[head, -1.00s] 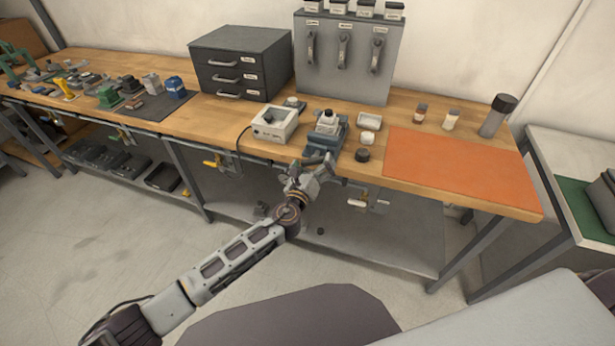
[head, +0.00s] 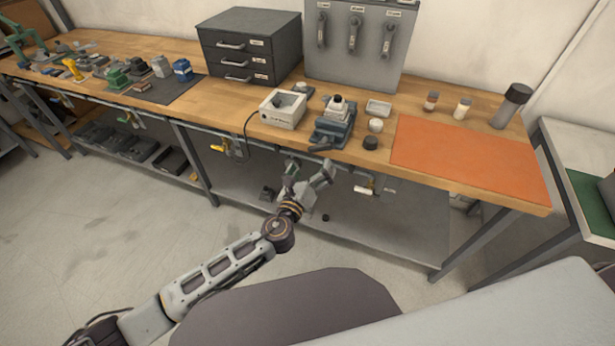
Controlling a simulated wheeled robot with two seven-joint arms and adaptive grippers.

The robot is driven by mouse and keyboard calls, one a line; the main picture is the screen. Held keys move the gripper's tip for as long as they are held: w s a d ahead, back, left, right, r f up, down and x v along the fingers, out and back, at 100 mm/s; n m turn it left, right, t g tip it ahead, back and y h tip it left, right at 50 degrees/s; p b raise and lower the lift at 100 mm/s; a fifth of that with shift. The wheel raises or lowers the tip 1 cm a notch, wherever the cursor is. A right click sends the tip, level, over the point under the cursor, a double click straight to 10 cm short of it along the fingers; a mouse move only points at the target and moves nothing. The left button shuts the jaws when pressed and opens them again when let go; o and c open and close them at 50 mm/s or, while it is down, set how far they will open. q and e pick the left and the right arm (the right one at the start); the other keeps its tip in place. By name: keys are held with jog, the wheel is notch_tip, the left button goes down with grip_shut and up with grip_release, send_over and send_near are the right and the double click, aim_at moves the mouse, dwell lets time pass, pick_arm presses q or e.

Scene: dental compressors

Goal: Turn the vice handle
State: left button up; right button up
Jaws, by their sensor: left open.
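The blue-grey vice (head: 333,128) stands near the front edge of the wooden workbench, with a pale block-like part at its top. A dark bar, which looks like its handle (head: 320,147), shows low at its front; its exact shape is too small to tell. My left gripper (head: 310,169) is in front of the bench, below the vice in the picture. Its two fingers are spread, with nothing between them, and it is apart from the vice. My right gripper is not in view.
A white box device (head: 283,108) stands left of the vice. A small tray (head: 378,107), a white jar (head: 375,125) and a dark round piece (head: 370,143) are to its right, before an orange mat (head: 470,157). A drawer cabinet (head: 248,48) stands behind. Yellow-handled fittings (head: 218,147) hang under the bench edge.

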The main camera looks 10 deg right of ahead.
pick_arm(q)
jog(key=shift+v, duration=1.65)
